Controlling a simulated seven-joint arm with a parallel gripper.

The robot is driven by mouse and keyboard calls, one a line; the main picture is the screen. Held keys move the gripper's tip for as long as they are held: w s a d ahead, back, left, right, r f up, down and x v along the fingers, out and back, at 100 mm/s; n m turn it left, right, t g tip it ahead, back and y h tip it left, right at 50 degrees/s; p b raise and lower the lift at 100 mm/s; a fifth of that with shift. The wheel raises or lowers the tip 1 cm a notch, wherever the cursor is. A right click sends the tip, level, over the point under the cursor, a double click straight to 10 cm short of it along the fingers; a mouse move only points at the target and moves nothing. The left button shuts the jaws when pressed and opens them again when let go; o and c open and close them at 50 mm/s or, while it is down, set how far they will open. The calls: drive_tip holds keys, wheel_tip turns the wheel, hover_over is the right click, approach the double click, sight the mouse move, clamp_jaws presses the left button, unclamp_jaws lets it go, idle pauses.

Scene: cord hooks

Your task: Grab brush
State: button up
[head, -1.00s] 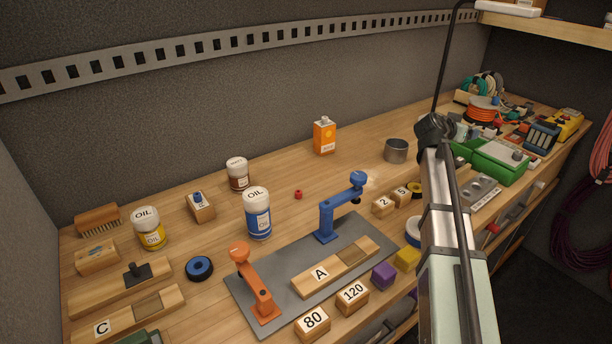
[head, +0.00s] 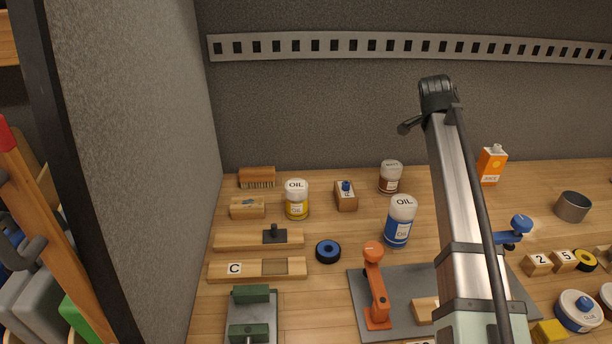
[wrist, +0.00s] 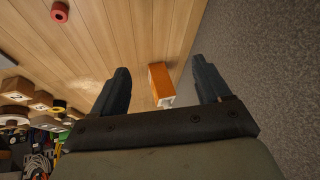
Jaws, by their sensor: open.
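The brush (head: 257,178) has a brown wooden back and pale bristles pointing down. It stands at the back left of the bench, near the grey side wall, in the head view. It does not show in the wrist view. My gripper (wrist: 165,85) is open and empty in the wrist view, with two dark fingers spread. In the head view my arm reaches up at the right of centre, well to the right of the brush, and the fingers cannot be made out.
A wooden block (head: 247,208) lies just in front of the brush. A yellow oil jar (head: 297,200) stands to its right. A blue oil jar (head: 401,222) and an orange clamp (head: 374,285) stand nearer my arm. The grey side wall (head: 165,150) bounds the bench's left.

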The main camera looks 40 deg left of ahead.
drive_tip(key=s+a+r+n+g+y, duration=0.25)
drive_tip(key=s+a+g, duration=0.25)
drive_tip(key=s+a, duration=1.8)
drive_tip(key=m+g, duration=0.2)
drive_tip(key=m, duration=0.3)
approach(257, 170)
drive_tip(key=shift+n+h, duration=0.25)
drive_tip(key=f, duration=0.4)
drive_tip(key=s+a+f, duration=0.1)
drive_tip(key=f, duration=0.7)
drive_tip(key=shift+s+a, duration=0.15)
drive_tip(key=shift+a, duration=0.05)
drive_tip(key=c, duration=1.1)
